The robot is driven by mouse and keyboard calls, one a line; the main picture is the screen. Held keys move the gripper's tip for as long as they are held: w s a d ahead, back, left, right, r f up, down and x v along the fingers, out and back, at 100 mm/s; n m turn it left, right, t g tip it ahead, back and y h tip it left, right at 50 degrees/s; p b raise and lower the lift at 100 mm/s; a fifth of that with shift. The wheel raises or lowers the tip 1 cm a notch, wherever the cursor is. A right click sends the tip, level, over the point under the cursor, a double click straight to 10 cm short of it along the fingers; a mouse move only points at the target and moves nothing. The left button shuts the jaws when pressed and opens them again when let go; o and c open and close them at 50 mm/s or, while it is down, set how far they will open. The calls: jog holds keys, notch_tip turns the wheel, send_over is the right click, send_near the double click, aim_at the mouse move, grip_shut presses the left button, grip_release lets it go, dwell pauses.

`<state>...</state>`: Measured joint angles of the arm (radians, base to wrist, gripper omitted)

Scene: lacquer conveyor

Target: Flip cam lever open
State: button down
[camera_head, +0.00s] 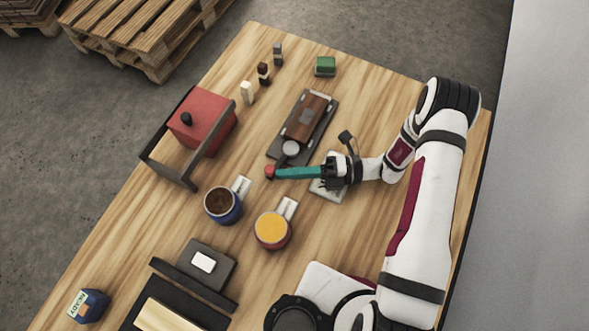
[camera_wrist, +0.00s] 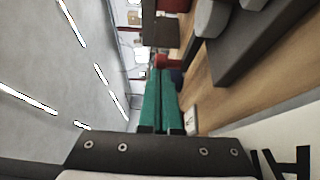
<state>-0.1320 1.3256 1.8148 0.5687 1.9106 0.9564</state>
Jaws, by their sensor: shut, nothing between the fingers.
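A dark clamp fixture (camera_head: 275,153) sits mid-table with a brown block (camera_head: 308,115) on it. A grey round cam (camera_head: 291,149) is at its near end. A red knob (camera_head: 270,172), seemingly the lever's end, shows just beyond my fingertips. My gripper (camera_head: 279,173) has long teal fingers, shut and empty, pointing left beside the near end of the fixture. I cannot tell whether they touch the knob. In the wrist view the shut fingers (camera_wrist: 161,76) point ahead; the dark fixture base (camera_wrist: 262,45) is to their right. The lever's arm is mostly hidden.
A cup with brown contents (camera_head: 222,204) and one with yellow contents (camera_head: 272,230) stand nearer. Small bottles (camera_head: 264,73) and a green block (camera_head: 325,66) are at the back. Bare wood lies right of the fixture.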

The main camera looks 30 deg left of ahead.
aim_at(270, 168)
jog(key=shift+s+a, duration=0.1)
jog(key=shift+a, duration=0.1)
jog(key=shift+s+a+m+t+y, duration=0.25)
jog(key=shift+a+m+t+y, duration=0.25)
jog(key=shift+m+t, duration=0.45)
jog(key=a+m+t, duration=0.1)
jog(key=t, duration=0.1)
jog(key=a+m+t+y, duration=0.1)
jog(key=m+t, duration=0.2)
jog(key=t, duration=0.2)
jog(key=shift+s+a, duration=0.1)
jog(key=shift+a, duration=0.3)
jog(key=shift+w+a, duration=0.45)
jog(key=shift+a, duration=0.4)
jog(key=shift+w+a, duration=0.45)
jog(key=shift+a, duration=0.4)
jog(key=shift+w+a+m+t, duration=0.2)
jog(key=shift+m+t, duration=0.45)
jog(key=shift+t, duration=0.3)
